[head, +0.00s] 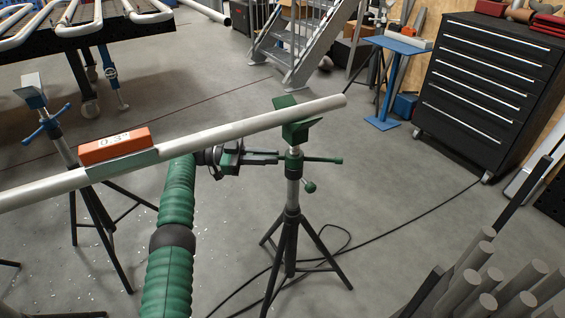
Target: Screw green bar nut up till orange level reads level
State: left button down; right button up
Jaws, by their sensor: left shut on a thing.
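The orange level (114,144) sits on a long pale pipe (225,126) at the left, and its display reads about 0.3°. The pipe rests on a green V-head (291,108) atop a tripod stand (291,225) and rises to the right in the picture. The green bar nut (318,159) is on the stand's post below the head, its bar roughly sideways. My left gripper (268,157) is shut on the left end of the nut's bar; its fingers hide that end. My right gripper is not in view.
A second stand with a blue bar nut (46,127) is at the left, behind the pipe. A cable (395,222) crosses the floor. Grey rods (490,275) stand at the lower right. A black tool cabinet (490,85) and metal stairs (300,45) are behind.

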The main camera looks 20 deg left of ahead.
pick_arm(q)
jog(key=shift+w+d, duration=0.2)
jog(key=c, duration=1.5)
grip_release()
jog(key=shift+w+d, duration=0.15)
jog(key=shift+d, duration=0.05)
jog(key=shift+o, duration=0.2)
jog(key=shift+a, duration=0.1)
